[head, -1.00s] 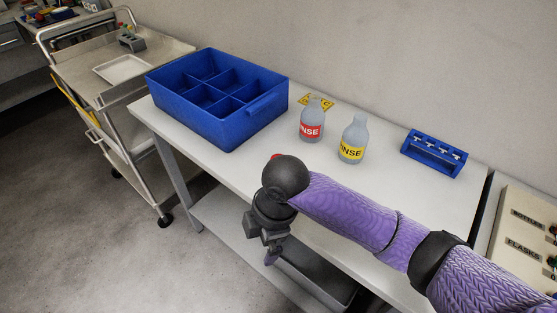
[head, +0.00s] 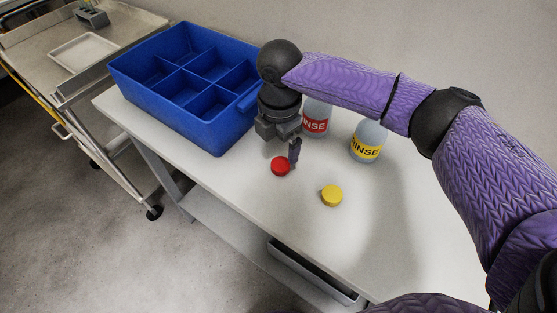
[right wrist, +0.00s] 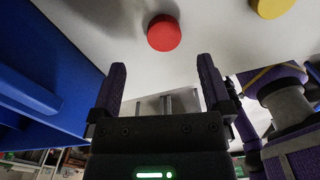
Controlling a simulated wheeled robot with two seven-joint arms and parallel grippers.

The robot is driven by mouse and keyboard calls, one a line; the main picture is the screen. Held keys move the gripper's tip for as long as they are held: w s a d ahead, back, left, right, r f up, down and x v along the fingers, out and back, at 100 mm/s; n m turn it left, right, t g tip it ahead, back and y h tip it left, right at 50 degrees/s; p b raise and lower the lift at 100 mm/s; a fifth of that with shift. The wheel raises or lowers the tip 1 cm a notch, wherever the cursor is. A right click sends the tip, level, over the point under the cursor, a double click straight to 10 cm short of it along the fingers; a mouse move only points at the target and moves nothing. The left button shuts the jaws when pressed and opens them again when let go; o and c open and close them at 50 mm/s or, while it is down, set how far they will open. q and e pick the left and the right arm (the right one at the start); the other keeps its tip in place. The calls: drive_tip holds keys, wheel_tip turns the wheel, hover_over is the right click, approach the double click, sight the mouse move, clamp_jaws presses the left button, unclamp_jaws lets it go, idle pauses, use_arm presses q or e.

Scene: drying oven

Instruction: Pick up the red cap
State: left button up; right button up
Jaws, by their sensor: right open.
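The red cap (head: 280,166) lies on the white table in front of the bottle with the red label. My right gripper (head: 288,156) is above the table just behind the cap in the head view, pointing down. In the right wrist view the red cap (right wrist: 164,33) lies beyond the two fingertips, roughly centred between them. The right gripper (right wrist: 159,75) is open and empty, with its fingers apart from the cap. My left gripper is not in view.
A yellow cap (head: 332,195) lies to the right of the red one. A blue divided bin (head: 220,138) stands close on the left. A red-labelled bottle (head: 316,122) and a yellow-labelled bottle (head: 368,141) stand behind. The table front (head: 270,215) is clear.

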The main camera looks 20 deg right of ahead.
sight(282, 163)
drive_tip(key=f+b, duration=0.1)
drive_tip(key=f, duration=0.2)
drive_tip(key=f+b, duration=0.1)
drive_tip(key=f, duration=0.2)
drive_tip(key=shift+s+d, duration=0.2)
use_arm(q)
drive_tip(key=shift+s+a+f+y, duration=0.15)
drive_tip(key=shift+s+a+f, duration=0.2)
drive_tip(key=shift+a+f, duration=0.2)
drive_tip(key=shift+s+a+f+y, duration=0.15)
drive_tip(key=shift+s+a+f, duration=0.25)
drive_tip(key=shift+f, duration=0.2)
use_arm(e)
drive_tip(key=shift+r, duration=0.2)
drive_tip(key=c, duration=1.3)
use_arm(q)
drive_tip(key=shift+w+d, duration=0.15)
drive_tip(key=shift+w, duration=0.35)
use_arm(e)
drive_tip(key=shift+r, duration=0.1)
